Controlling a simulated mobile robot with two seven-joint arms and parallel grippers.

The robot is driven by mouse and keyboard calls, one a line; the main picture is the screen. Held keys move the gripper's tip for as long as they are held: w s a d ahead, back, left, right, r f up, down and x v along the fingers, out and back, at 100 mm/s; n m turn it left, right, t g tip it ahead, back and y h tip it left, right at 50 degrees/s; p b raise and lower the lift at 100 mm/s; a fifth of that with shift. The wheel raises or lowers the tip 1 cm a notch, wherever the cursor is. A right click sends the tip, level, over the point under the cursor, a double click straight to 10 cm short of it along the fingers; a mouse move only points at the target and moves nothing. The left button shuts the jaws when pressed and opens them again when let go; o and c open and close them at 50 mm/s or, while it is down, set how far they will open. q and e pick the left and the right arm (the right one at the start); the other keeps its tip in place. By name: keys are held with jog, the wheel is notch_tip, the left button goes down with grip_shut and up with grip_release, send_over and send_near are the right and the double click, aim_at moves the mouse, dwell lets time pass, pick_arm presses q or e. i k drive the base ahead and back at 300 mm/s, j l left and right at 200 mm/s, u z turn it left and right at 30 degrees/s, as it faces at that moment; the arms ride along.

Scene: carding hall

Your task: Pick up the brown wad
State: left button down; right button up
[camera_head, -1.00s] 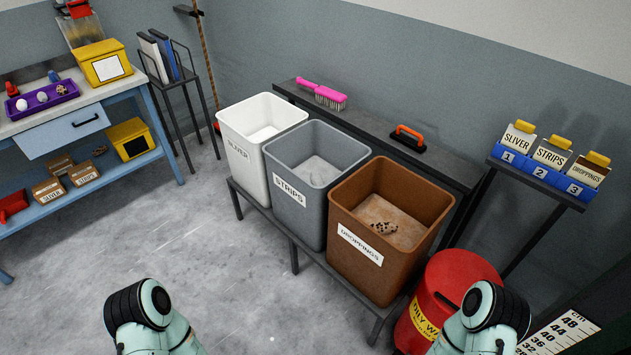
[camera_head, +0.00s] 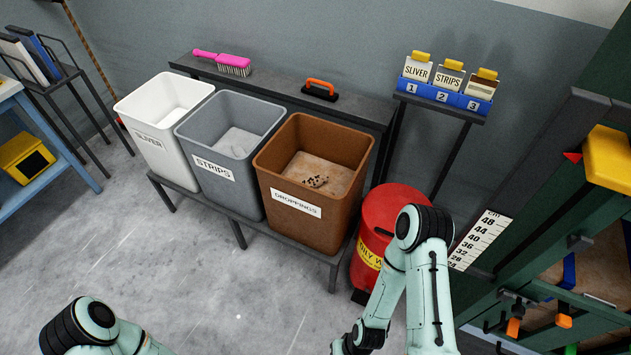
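No brown wad that I can make out is in view now. The brown bin labelled DROPPINGS (camera_head: 268,160) holds a small patch of dark speckled bits (camera_head: 316,181) on its pale floor. Part of my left arm (camera_head: 92,325) shows at the bottom left and part of my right arm (camera_head: 425,275) at the bottom right. Neither gripper shows; both lie beyond the lower edge of the picture.
A white SLIVER bin (camera_head: 150,140) and a grey STRIPS bin (camera_head: 210,172) stand beside the brown bin. A red waste can (camera_head: 375,225) stands right of them, near my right arm. A green machine (camera_head: 560,190) fills the right side. Floor at front left is clear.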

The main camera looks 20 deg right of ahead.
aim_at(316, 181)
jog(key=u, duration=0.4)
jog(key=i+l, duration=0.15)
jog(key=i, duration=0.35)
jog(key=i+l+u, duration=0.1)
jog(key=i, duration=0.4)
jog(key=z, duration=1.55)
